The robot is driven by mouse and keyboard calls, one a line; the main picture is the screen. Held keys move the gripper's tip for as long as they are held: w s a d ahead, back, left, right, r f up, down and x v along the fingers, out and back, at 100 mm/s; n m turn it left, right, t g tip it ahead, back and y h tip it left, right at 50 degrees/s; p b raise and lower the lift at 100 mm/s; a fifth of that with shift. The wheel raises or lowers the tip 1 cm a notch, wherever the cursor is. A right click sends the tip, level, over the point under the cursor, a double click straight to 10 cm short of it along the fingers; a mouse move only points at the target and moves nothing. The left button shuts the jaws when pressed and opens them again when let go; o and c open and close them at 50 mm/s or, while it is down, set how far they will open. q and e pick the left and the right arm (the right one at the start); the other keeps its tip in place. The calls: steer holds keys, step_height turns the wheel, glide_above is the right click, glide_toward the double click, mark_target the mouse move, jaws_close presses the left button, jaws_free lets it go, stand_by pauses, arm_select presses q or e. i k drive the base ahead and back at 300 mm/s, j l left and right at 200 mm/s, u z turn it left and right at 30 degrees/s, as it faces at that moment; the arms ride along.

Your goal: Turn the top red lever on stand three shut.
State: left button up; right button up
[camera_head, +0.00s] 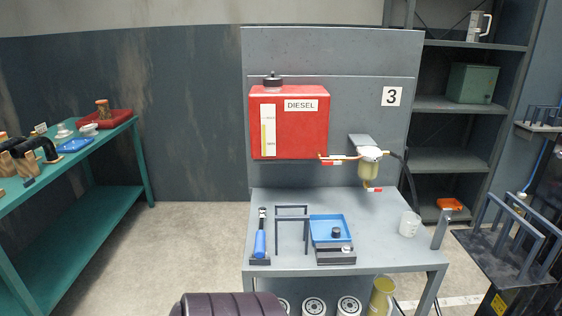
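Stand three (330,60) is a grey panel with a bench, marked by a white "3" sign (391,96). A red DIESEL tank (290,125) is mounted on its panel. A short pipe (345,157) runs from the tank's lower right to a filter with a pale bowl (368,172). The top red lever (328,162) lies roughly level along this pipe, just under the tank's corner. A second red lever (375,190) is below the filter bowl. Neither of my grippers is in view.
The grey bench top (385,240) carries a blue-handled tool (260,240), a blue tray (328,227) and a white mug (409,224). A green table (75,165) stands left and shelves (455,104) stand right. The floor (180,245) between table and stand is clear.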

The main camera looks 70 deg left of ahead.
mark_target(338, 163)
steer(key=u, duration=1.95)
steer(key=k+l, duration=0.1)
steer(key=l, duration=0.25)
